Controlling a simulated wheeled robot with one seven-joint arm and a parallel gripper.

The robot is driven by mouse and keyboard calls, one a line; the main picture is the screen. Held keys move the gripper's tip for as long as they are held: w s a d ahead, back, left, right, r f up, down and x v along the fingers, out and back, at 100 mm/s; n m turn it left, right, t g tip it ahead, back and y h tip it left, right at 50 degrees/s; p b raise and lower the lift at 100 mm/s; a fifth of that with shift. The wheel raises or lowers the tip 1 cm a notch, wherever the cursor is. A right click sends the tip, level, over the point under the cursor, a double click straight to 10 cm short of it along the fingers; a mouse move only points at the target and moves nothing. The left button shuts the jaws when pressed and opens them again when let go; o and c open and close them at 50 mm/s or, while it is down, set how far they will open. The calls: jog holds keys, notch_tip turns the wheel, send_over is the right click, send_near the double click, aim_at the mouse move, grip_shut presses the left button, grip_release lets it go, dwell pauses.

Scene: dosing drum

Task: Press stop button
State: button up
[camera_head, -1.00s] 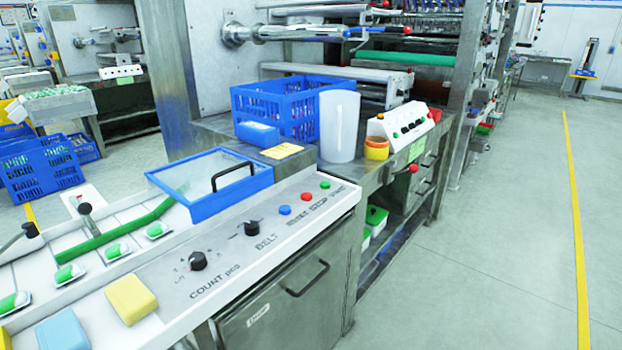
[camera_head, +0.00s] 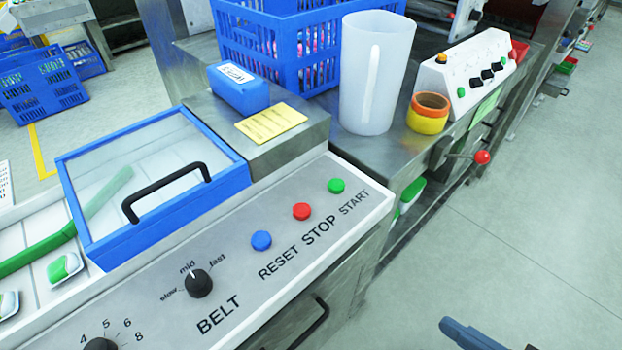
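The stop button is a red round button (camera_head: 301,211) on the sloping light panel (camera_head: 225,262), above the printed word STOP. A blue button (camera_head: 261,240) by RESET sits to its left and a green button (camera_head: 336,185) by START to its right. Nothing covers or touches the red button. A blue-grey tip (camera_head: 468,334), seemingly part of my gripper, shows at the bottom edge right of centre. It is well apart from the panel in the picture. The rest of the gripper is out of frame, so its opening does not show.
A blue-framed clear lid (camera_head: 150,180) with a black handle lies left of the buttons. Black knobs (camera_head: 198,284) sit on the panel. Behind stand a white jug (camera_head: 375,75), tape rolls (camera_head: 428,112), a blue crate (camera_head: 270,45) and another control box (camera_head: 470,70). Floor at right is clear.

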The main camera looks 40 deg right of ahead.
jog(key=shift+w+d, duration=0.1)
jog(key=shift+d, duration=0.1)
grip_shut()
dwell(1.6)
